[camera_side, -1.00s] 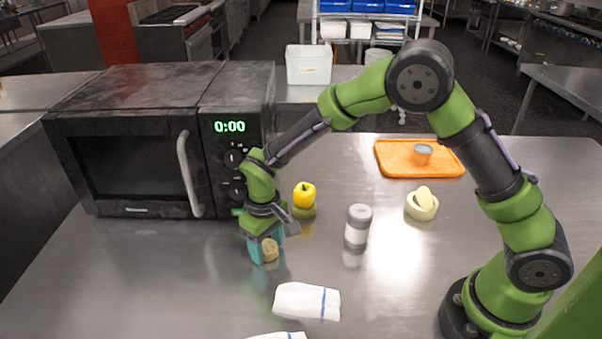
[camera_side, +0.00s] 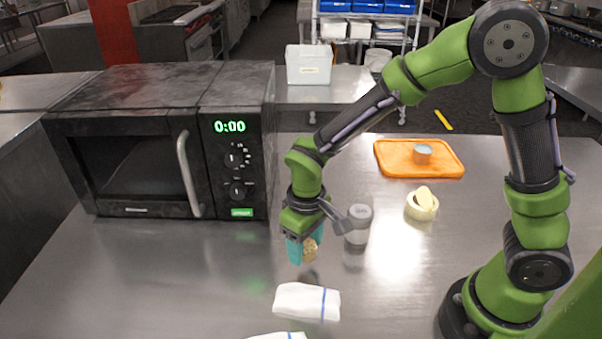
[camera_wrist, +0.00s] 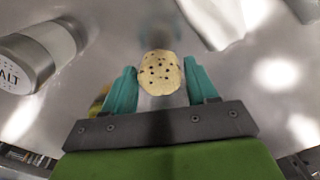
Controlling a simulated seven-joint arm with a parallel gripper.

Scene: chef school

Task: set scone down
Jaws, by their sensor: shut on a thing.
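The scone (camera_side: 310,251) is pale golden with dark specks. It sits between the teal fingers of my gripper (camera_side: 305,247), which is shut on it. In the wrist view the scone (camera_wrist: 160,72) is held between the two teal fingertips (camera_wrist: 162,84), with the steel counter beyond it. A blurred dark reflection shows on the counter below it in the side view, so it appears to be held above the surface. The scone is partly hidden by a finger in the side view.
The salt shaker (camera_side: 357,228) stands close right of my gripper, partly covered by my wrist. A folded white cloth (camera_side: 306,301) lies in front. The counter's left front is clear.

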